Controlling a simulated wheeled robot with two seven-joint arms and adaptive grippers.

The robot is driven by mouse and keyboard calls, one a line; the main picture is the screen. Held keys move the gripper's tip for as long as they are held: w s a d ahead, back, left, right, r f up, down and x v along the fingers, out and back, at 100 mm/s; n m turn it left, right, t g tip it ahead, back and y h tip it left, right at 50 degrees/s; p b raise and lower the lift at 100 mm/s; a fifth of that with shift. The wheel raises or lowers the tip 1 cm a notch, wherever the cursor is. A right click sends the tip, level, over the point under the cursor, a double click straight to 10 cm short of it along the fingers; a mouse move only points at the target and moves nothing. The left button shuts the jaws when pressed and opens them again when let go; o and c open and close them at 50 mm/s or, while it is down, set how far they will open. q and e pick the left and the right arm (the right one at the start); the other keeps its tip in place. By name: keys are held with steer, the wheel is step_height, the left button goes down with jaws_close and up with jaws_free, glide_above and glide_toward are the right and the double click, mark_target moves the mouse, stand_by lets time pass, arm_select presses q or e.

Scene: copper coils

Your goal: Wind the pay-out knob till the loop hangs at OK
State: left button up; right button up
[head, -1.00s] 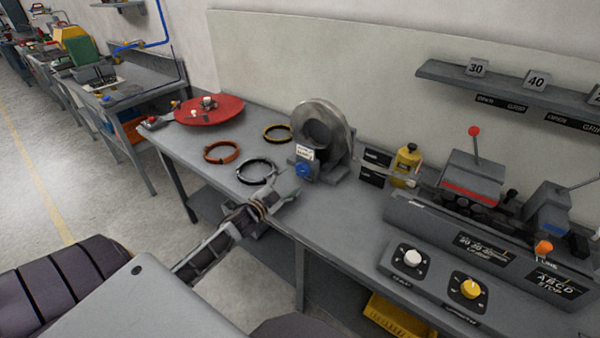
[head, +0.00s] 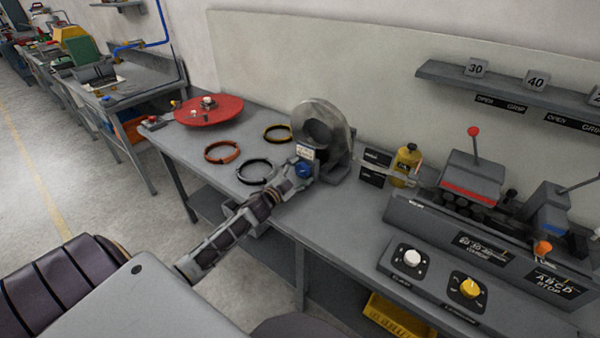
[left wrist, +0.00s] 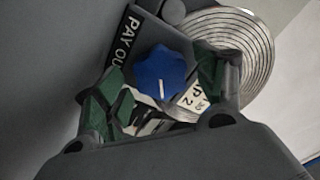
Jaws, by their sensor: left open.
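The blue pay-out knob (head: 303,170) sits on the front of the grey coil machine (head: 323,125). In the left wrist view the knob (left wrist: 160,74) is blue and lobed, with a white pointer mark, beside a "PAY OU..." label (left wrist: 124,40). My left gripper (head: 294,178) is at the knob; in the left wrist view its green-padded fingers (left wrist: 158,92) are open on either side of the knob. I cannot tell whether they touch it. No hanging loop or OK mark can be made out. My right gripper is not in view.
Two dark-and-copper rings, orange (head: 222,151) and black (head: 254,171), and a yellow one (head: 277,133) lie on the bench left of the machine. A red disc (head: 209,110) is farther left. A yellow bottle (head: 406,163) and a panel with white (head: 412,257) and yellow knobs (head: 469,288) stand right.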

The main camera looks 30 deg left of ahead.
arm_select(q)
steer(key=shift+w, duration=0.3)
steer(key=c, duration=1)
steer(key=shift+c, duration=0.2)
steer(key=shift+m, duration=0.5)
